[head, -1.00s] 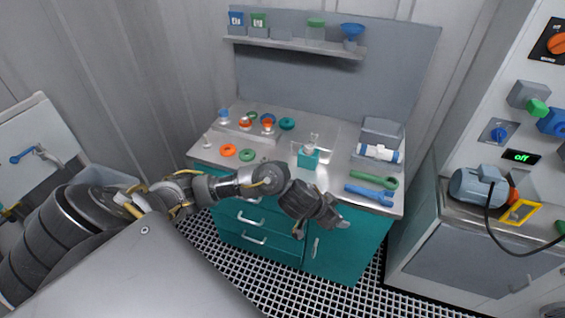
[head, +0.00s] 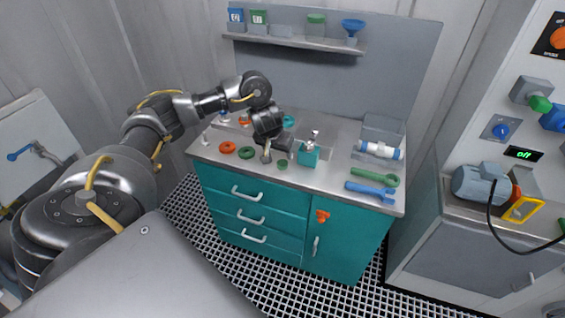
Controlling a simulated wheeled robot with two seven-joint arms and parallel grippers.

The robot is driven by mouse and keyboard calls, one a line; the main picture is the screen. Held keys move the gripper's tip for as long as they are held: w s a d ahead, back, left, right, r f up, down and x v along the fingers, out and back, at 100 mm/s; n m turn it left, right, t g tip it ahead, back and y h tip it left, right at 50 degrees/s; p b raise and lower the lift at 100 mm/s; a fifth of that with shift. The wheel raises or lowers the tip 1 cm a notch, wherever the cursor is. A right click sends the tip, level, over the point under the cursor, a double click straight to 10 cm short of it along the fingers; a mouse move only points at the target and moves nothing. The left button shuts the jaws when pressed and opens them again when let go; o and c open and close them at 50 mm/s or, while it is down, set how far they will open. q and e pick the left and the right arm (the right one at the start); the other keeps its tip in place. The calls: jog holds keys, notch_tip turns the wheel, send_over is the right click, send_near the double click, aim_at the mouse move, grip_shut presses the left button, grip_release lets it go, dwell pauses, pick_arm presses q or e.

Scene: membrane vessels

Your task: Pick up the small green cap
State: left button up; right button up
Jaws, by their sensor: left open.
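A small green cap (head: 282,164) lies on the grey worktop (head: 325,180) near its front edge. My left gripper (head: 274,156) is open and points down just above and behind the cap, slightly to its left in the picture. Nothing shows between its fingers. I cannot tell how high the fingertips are above the worktop. My right gripper is out of view.
A green ring (head: 246,153) and an orange ring (head: 227,147) lie left of the gripper. A teal box with a metal top (head: 308,154) stands close on the right. Blue (head: 370,189) and green (head: 375,177) wrenches lie farther right.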

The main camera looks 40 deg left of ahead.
aim_at(283, 162)
pick_arm(q)
jog(key=b+x, duration=0.1)
jog(key=x, duration=0.2)
jog(key=shift+f, duration=0.15)
jog(key=shift+x, duration=2.65)
jog(key=shift+w, duration=0.1)
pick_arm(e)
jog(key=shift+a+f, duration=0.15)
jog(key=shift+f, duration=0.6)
pick_arm(q)
jog(key=c, duration=1)
jog(key=shift+c, duration=0.2)
jog(key=shift+r, duration=0.25)
